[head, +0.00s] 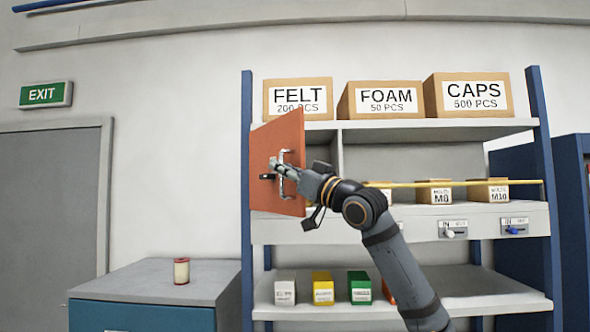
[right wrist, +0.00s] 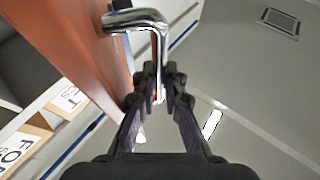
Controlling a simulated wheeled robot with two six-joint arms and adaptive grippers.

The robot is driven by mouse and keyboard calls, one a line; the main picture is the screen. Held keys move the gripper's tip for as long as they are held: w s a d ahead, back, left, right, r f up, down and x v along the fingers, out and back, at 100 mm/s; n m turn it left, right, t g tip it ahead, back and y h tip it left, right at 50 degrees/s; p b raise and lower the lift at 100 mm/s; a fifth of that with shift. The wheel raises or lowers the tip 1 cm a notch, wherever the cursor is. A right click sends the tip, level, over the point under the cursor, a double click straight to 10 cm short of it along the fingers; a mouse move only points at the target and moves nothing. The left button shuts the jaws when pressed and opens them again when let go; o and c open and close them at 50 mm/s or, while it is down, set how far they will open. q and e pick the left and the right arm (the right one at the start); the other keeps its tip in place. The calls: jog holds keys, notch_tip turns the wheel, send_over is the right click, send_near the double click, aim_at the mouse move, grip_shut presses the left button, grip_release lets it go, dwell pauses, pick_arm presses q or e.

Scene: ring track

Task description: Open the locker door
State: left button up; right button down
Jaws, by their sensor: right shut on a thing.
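The locker door (head: 268,140) is an orange-red panel on the left of the shelf unit. It stands partly open, with its right edge swung out toward me and a grey space showing behind it. Its chrome bar handle (head: 289,158) also shows in the right wrist view (right wrist: 145,18), standing off the orange panel. My right gripper (head: 277,170) is at the handle. In the right wrist view its fingertips (right wrist: 159,82) are closed around the end part of the bar. My left gripper is not in view.
A yellow bar (head: 450,184) crosses the shelf at right, in front of small boxes. Large cartons (head: 380,100) stand on top. A grey-topped cabinet (head: 150,282) with a small cream-and-red cylinder (head: 181,271) stands at lower left. Open wall lies left of the door.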

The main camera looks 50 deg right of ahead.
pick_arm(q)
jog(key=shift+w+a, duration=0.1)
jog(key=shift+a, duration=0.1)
pick_arm(e)
jog(key=shift+w+a+f+y, duration=0.1)
jog(key=shift+a+f+y, duration=0.1)
jog(key=shift+a+y, duration=0.4)
jog(key=c, duration=1.9)
grip_release()
jog(key=shift+a, duration=0.15)
jog(key=shift+o, duration=1.1)
jog(key=shift+a+r+n, duration=0.1)
jog(key=shift+a+n, duration=0.1)
jog(key=shift+n, duration=0.1)
jog(key=shift+a+r, duration=0.1)
jog(key=shift+a, duration=0.35)
jog(key=shift+o, duration=0.6)
jog(key=shift+a+r, duration=0.1)
jog(key=shift+a, duration=0.1)
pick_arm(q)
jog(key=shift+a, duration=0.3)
pick_arm(e)
jog(key=shift+d, duration=0.25)
jog(key=shift+c, duration=0.5)
jog(key=shift+r, duration=0.1)
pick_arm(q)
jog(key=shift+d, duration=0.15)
